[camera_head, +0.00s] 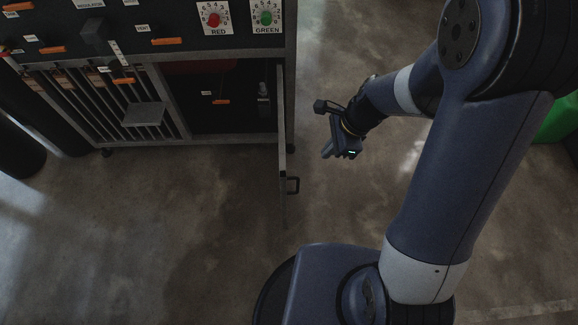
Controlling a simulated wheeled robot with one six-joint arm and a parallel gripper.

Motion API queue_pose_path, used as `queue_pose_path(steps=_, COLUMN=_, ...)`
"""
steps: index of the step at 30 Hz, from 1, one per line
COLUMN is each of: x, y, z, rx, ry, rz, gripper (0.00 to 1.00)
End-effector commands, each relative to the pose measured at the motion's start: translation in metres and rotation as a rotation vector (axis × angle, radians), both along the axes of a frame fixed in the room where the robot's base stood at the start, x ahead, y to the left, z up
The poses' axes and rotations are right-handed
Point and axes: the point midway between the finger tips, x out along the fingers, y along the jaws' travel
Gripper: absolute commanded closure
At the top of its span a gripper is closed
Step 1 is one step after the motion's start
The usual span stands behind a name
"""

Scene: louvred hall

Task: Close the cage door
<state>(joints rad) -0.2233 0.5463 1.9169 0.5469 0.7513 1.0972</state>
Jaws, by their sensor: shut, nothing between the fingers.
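The cage (188,97) is the dark lower part of a metal cabinet at the upper left. Its door (282,150) stands open, swung out toward me from the right side of the opening, and shows nearly edge-on. A dark handle (293,185) sticks out to the right from the door near its free end. My gripper (328,153) is shut and empty. It appears in the picture to the right of the door, apart from it and a little above the handle.
The upper panel (120,28) has orange tags and dials marked RED (214,18) and GREEN (265,17). A grey bracket (145,115) juts from the slatted left bay. A bottle-like item (263,92) stands inside the opening. A green object (560,122) is at the right edge. Concrete floor is clear in front.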

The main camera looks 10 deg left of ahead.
Motion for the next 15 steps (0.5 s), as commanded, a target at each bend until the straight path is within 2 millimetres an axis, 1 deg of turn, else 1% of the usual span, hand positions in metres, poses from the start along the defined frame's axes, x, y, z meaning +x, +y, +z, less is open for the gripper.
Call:
queue_pose_path(steps=5, x=-0.003, y=0.008, z=-0.012, rx=0.013, ry=0.036, rz=-0.025, gripper=1.00)
queue_pose_path(steps=7, x=-0.004, y=0.011, z=-0.020, rx=0.012, ry=0.035, rz=-0.024, gripper=1.00)
queue_pose_path(steps=11, x=-0.007, y=0.020, z=-0.045, rx=0.011, ry=0.036, rz=-0.022, gripper=1.00)
queue_pose_path(steps=15, x=-0.010, y=0.031, z=-0.074, rx=0.010, ry=0.036, rz=-0.021, gripper=1.00)
